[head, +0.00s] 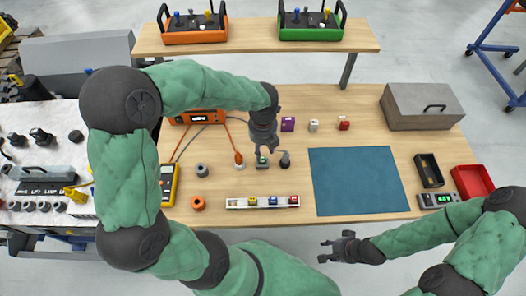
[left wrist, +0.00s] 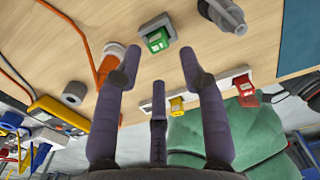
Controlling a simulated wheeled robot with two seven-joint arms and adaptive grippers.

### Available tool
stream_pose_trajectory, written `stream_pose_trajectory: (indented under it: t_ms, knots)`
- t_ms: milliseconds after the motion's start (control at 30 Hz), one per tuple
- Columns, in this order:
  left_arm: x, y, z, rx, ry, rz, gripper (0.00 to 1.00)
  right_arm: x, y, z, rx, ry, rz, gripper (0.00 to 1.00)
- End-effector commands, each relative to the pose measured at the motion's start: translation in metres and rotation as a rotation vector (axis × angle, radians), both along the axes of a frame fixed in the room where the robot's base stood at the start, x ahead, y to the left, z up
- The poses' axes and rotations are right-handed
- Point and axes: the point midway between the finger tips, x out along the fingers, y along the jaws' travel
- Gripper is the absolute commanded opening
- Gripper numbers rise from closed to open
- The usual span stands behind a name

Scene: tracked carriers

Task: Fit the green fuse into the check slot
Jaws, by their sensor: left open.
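The green fuse (head: 261,162) is at a small pale holder block (left wrist: 152,24) on the wooden table; I cannot tell how deep it sits. It also shows in the left wrist view (left wrist: 157,42), beyond the fingertips. My left gripper (head: 264,148) points down just above it, fingers spread and empty, not touching it. A white fuse rail (head: 240,203) lies nearer the table's front edge and holds yellow, blue and red fuses. I cannot tell for sure which part is the check slot. My right gripper (head: 327,250) is open and empty, off the front edge.
A grey plug (head: 284,160) stands close right of the green fuse, and an orange plug (head: 238,160) with its cable to the left. A blue mat (head: 355,180) lies right, bare. Purple (head: 288,124), white and red blocks stand behind.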

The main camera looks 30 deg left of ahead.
Motion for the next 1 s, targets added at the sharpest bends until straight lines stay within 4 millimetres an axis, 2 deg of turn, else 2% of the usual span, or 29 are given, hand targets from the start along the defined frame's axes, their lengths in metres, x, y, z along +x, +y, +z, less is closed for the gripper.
stream_pose_trajectory:
  t_ms: [33,200,400,1000]
  knots:
    - [0.001,0.0,0.015,0.0,-0.004,-0.001,0.41,0.0,0.0,0.008,0.0,0.0,0.0,0.4]
    - [0.0,0.0,0.046,0.0,-0.002,0.0,0.41,0.0,0.0,0.018,0.0,0.0,0.0,0.4]
    - [0.0,0.0,0.067,0.001,-0.001,-0.001,0.41,0.0,0.0,0.023,0.0,0.0,0.0,0.4]
    - [0.0,0.0,0.072,0.001,0.001,-0.001,0.41,0.0,0.0,0.024,0.0,0.0,0.0,0.4]
